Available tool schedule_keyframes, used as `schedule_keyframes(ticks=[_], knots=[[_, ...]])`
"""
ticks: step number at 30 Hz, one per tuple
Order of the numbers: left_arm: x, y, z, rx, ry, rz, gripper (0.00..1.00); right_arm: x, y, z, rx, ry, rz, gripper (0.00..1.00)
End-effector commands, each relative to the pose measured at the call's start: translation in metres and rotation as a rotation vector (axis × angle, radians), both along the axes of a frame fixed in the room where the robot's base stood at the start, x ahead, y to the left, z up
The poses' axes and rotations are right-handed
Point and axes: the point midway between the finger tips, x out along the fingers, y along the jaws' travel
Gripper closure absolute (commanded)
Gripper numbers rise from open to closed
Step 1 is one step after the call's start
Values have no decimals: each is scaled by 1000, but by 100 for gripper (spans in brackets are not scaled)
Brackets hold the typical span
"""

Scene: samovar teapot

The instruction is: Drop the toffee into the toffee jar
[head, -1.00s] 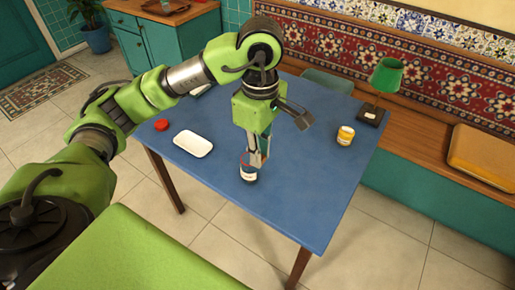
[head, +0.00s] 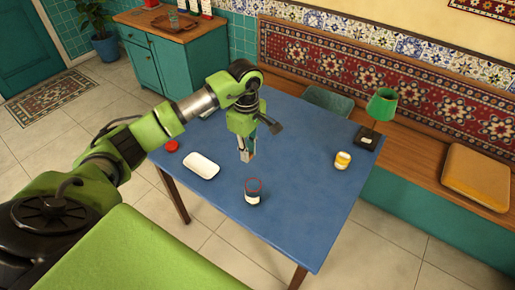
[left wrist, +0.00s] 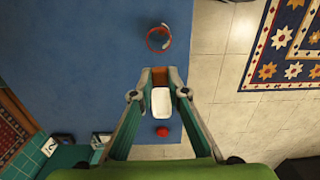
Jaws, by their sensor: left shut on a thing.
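My left gripper (head: 246,160) is above the blue table, behind the toffee jar (head: 253,192) in the head view. The jar stands upright, with a red rim and a pale label. In the left wrist view the jar (left wrist: 158,39) shows from above, its mouth open, beyond the fingertips and apart from them. There my left gripper (left wrist: 160,76) is shut on a small orange-brown piece, seemingly the toffee (left wrist: 160,76). My right gripper is in neither view.
A yellow jar (head: 342,160) and a green lamp (head: 383,104) stand at the right. The blue table (head: 305,215) is clear right of the toffee jar.

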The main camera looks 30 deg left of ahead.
Motion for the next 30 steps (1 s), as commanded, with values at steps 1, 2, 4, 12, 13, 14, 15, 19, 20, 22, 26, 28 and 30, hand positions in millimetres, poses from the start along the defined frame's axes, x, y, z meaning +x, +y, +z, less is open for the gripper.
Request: schedule_keyframes(ticks=[1,2,4,12,13,14,15,19,20,22,26,28,30], knots=[[0,3,-1,-1,1,0,96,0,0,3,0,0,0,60],[0,3,-3,-1,1,-1,96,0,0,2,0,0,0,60],[0,4,-7,-1,0,-3,96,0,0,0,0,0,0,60],[0,3,-34,-2,1,-2,96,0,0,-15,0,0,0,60],[0,4,-38,-2,1,-1,96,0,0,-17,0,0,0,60],[0,4,-42,-1,1,-1,96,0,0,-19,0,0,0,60],[0,4,-47,-1,2,-2,96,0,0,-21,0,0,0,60],[0,3,-58,-2,-1,-2,96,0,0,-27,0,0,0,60],[1,3,-60,-2,-1,-2,96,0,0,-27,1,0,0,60],[1,3,-62,-1,-1,-2,96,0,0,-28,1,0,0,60],[0,4,-62,-1,-1,-2,96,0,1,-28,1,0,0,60],[0,4,-62,-1,-1,-2,96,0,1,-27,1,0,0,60],[0,4,-62,-1,-1,-2,80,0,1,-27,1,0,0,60]])
